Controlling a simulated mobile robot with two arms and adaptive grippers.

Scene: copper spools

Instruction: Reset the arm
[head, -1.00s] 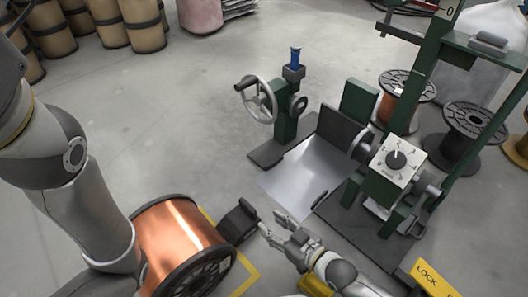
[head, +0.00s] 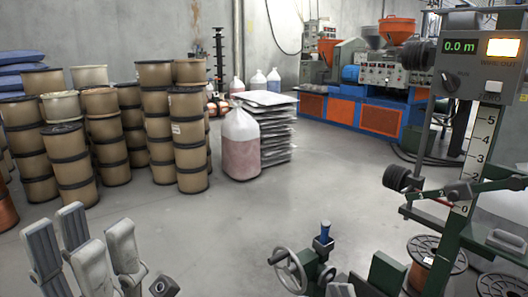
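My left gripper (head: 84,240) is at the lower left of the head view, raised with its grey fingers pointing up. The fingers stand apart with a gap between them, and I see nothing held there. My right gripper is not in view. A copper spool (head: 440,262) stands at the lower right behind the green winding machine (head: 387,274). The machine's handwheel (head: 290,272) and blue-topped post show at the bottom edge.
Stacked tan drums (head: 188,140) fill the left. An orange and blue machine (head: 366,112) is at the back. A measuring stand (head: 470,130) reading 0.0 m is at right. The middle floor is clear.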

